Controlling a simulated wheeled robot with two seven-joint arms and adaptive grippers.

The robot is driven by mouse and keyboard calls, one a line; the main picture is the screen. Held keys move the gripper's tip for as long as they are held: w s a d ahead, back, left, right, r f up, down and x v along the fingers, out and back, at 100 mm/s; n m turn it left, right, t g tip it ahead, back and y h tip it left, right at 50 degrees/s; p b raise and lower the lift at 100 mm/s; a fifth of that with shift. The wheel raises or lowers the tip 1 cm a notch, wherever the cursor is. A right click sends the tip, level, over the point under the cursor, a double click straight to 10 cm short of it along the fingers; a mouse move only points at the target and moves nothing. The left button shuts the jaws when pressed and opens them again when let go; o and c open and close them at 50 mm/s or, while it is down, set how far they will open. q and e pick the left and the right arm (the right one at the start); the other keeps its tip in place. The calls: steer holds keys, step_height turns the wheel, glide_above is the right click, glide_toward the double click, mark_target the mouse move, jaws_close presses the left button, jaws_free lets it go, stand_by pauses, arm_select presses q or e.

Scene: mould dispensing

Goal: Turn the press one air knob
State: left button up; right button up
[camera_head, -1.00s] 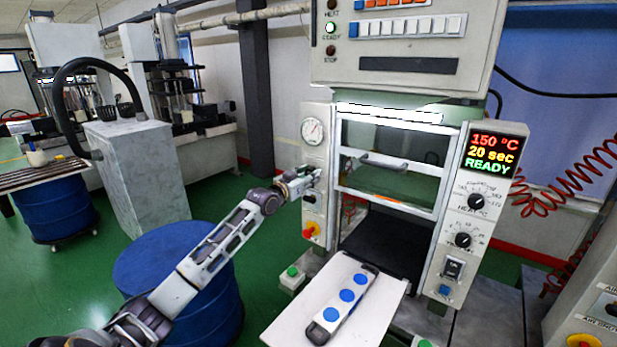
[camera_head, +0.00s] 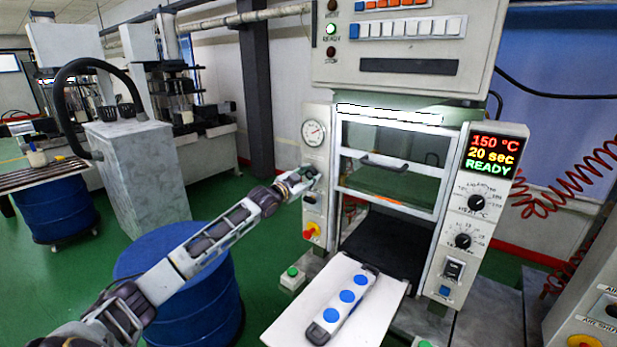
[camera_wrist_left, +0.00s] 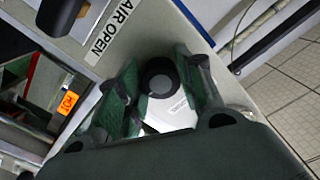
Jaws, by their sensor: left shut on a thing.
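The press (camera_head: 318,208) stands in the middle of the head view, with a pressure gauge (camera_head: 313,133) on its left column. My left gripper (camera_head: 310,178) is at that column, just below the gauge, and hides the knob there. In the left wrist view, a round black knob (camera_wrist_left: 158,76) sits between the two fingers of my left gripper (camera_wrist_left: 160,88), beside an "AIR OPEN" label (camera_wrist_left: 108,32). The fingers are closed around the knob. My right gripper is not in view.
A red-and-yellow button (camera_head: 311,231) is on the column below my gripper. A white plate (camera_head: 283,332) with a blue-dotted mould bar (camera_head: 345,297) lies in front of the press. A blue drum (camera_head: 205,305) stands under my left arm.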

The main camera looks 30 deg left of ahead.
arm_select(q)
steer(key=o, duration=1)
steer(key=shift+s, duration=0.1)
steer(key=s, duration=1.1)
steer(key=shift+s+a, duration=0.3)
steer(key=shift+a, duration=0.15)
stand_by(0.7)
stand_by(0.6)
steer(key=shift+r, duration=0.1)
